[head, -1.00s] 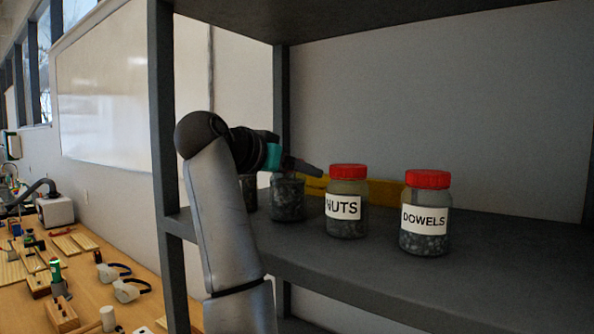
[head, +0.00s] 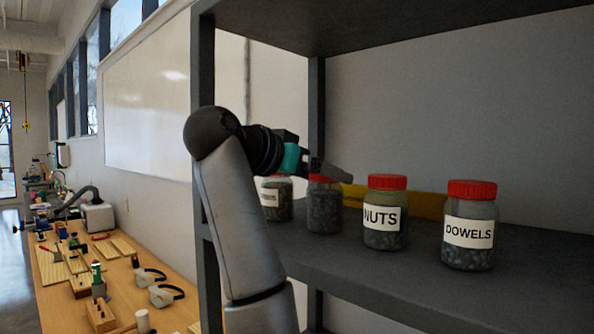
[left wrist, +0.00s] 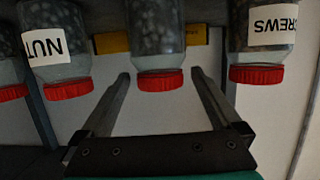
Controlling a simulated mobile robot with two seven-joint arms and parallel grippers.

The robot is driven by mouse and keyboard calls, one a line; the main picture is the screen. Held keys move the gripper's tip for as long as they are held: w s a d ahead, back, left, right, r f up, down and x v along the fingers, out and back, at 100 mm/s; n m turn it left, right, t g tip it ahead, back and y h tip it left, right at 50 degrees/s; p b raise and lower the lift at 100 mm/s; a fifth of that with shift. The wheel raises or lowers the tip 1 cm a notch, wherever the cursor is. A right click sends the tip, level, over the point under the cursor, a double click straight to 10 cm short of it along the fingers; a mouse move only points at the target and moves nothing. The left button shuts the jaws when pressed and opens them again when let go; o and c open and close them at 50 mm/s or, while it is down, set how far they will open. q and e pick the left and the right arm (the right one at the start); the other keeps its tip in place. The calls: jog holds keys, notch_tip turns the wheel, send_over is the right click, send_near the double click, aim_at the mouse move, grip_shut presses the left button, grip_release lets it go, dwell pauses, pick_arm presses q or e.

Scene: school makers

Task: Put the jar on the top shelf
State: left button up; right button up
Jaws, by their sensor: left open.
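Several jars with red lids stand upright in a row on the shelf. One jar (head: 323,212) has no label facing the head view, and my left gripper (head: 335,170) is at its lid, hiding part of it. The left wrist view is upside down; there this jar (left wrist: 157,35) is in the middle, its lid level with the open fingertips (left wrist: 160,76), one on either side. My right gripper is not in view.
The jars' grey shelf (head: 400,292) has another shelf board (head: 400,22) above it, with open space between. A grey post (head: 206,150) stands left of my arm. A yellow object (head: 425,205) lies behind the jars. A cluttered wooden bench (head: 65,290) is at left.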

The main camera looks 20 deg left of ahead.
pick_arm(q)
jog(key=p+v, duration=0.1)
jog(key=v, duration=0.6)
jog(key=shift+s+p, duration=0.2)
jog(key=shift+p, duration=0.2)
jog(key=shift+r, duration=0.1)
